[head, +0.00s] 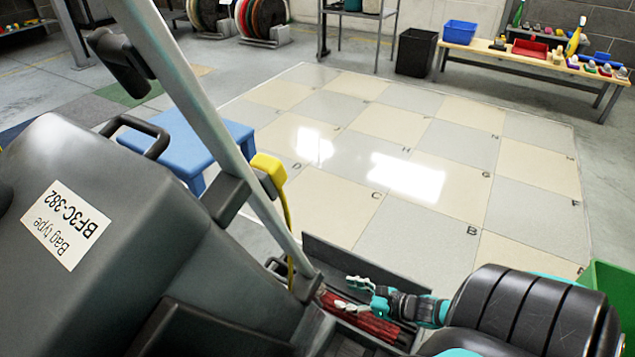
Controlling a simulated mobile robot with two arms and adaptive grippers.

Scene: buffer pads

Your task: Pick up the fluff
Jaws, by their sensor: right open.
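I cannot make out any fluff for certain in the head view. My right gripper (348,294), teal and grey with pale fingers, is at the bottom centre. Its fingers are apart, and I see nothing held between them. It is just above or beside red bristle-like strips (372,324) in a dark housing at the foot of a large grey floor machine (120,215). The machine carries a white label reading "Bag type BF3C-382". My arm and the housing hide part of the strips. My left gripper is not in view.
The machine's slanted metal pole (205,120) crosses the left half. A blue stool (180,150) stands behind it. A lettered tile floor (400,175) is clear beyond. A green bin (610,285) stands at right; a wooden bench (490,52) and black bin (416,52) are at the back.

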